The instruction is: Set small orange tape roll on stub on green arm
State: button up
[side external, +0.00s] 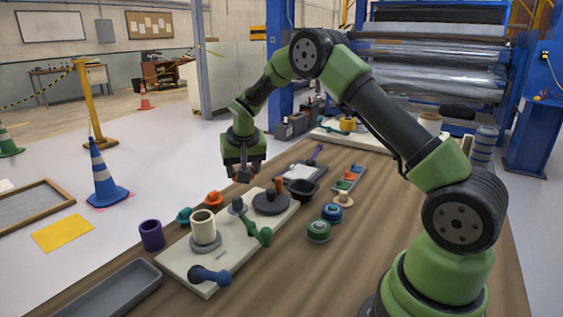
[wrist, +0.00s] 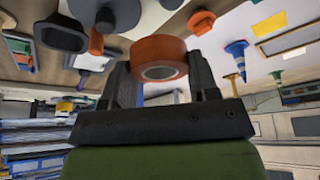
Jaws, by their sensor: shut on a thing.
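My gripper (wrist: 157,62) is shut on the small orange tape roll (wrist: 158,50), which sits between the two fingers in the wrist view with its pale core facing the camera. In the side view my gripper (side external: 243,174) hangs above the far end of the pale board (side external: 178,259); the roll is hard to make out there. The green arm (side external: 258,233) lies low on the board's right side, below and apart from my gripper. A grey knob (side external: 237,205) shows near its far end; I cannot tell which part is the stub.
The board also bears a cream roll (side external: 203,226), a dark disc (side external: 270,203) with an orange post (side external: 279,184), and a blue arm (side external: 209,275). A purple cup (side external: 152,236), orange piece (side external: 213,198), black bowl (side external: 300,192) and green roll (side external: 318,231) stand around it. A grey tray (side external: 112,289) lies front left.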

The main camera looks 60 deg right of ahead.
aim_at(237, 198)
jog(key=shift+w+a, duration=0.2)
jog(key=shift+a, duration=0.3)
jog(key=shift+w+a, duration=0.15)
jog(key=shift+a, duration=0.3)
jog(key=shift+f, duration=3.75)
jog(key=o, duration=1)
jog(key=v, duration=1)
jog(key=shift+s, duration=0.1)
